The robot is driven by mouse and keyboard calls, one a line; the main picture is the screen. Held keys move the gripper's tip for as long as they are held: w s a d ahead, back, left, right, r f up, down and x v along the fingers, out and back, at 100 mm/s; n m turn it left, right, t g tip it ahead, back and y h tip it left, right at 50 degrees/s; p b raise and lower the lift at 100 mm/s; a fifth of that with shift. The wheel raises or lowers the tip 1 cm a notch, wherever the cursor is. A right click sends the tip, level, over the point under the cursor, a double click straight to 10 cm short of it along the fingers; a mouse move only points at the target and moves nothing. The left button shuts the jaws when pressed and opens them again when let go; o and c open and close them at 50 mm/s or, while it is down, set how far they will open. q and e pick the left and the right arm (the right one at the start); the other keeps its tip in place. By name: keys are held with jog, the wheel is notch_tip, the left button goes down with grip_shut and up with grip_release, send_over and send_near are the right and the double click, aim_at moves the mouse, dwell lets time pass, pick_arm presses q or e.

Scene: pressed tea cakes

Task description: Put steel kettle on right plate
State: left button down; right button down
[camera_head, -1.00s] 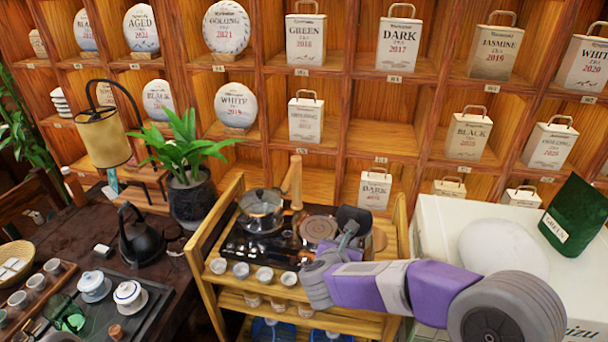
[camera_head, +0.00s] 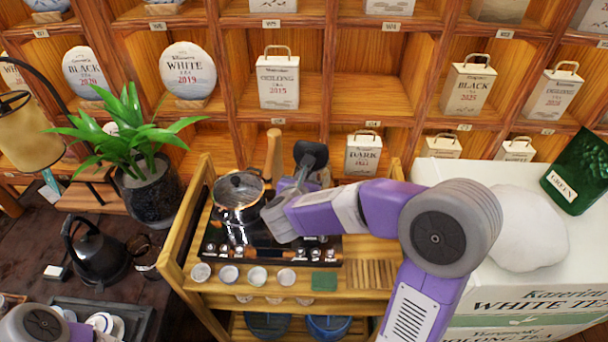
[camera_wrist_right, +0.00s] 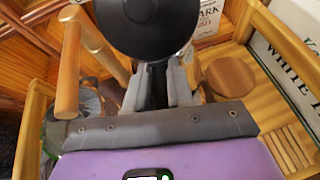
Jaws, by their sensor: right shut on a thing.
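A shiny steel vessel (camera_head: 238,192) with a glass lid and an upright wooden handle (camera_head: 273,155) stands on the left part of the black stove (camera_head: 225,243); it looks like the steel kettle. It shows partly at the left in the right wrist view (camera_wrist_right: 88,103). My right gripper (camera_head: 301,175) is to the right of it, shut on the narrow neck of a black, round-ended thing (camera_head: 313,155). This thing fills the top middle of the right wrist view (camera_wrist_right: 150,25); what it is, I cannot tell. My right arm hides the stove's right plate. My left gripper is out of view.
Several small cups (camera_head: 257,276) line the wooden stand's (camera_head: 180,245) front. A round wooden disc (camera_wrist_right: 230,78) lies right of the gripper. A white box (camera_head: 480,178) stands at right, a potted plant (camera_head: 150,200) and black kettle (camera_head: 95,252) at left. Shelves (camera_head: 375,90) rise behind.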

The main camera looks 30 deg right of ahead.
jog(key=shift+w+f+b, duration=0.1)
jog(key=shift+f+b, duration=1.35)
jog(key=shift+f, duration=0.95)
jog(key=shift+s+a, duration=0.55)
jog(key=shift+s+a+b, duration=0.45)
jog(key=shift+s, duration=0.1)
jog(key=shift+b, duration=0.35)
jog(key=shift+f+b, duration=0.65)
jog(key=shift+b, duration=0.1)
jog(key=c, duration=1.3)
grip_release()
jog(key=shift+o, duration=0.2)
jog(key=shift+f, duration=0.15)
jog(key=p+v, duration=0.1)
jog(key=v, duration=1)
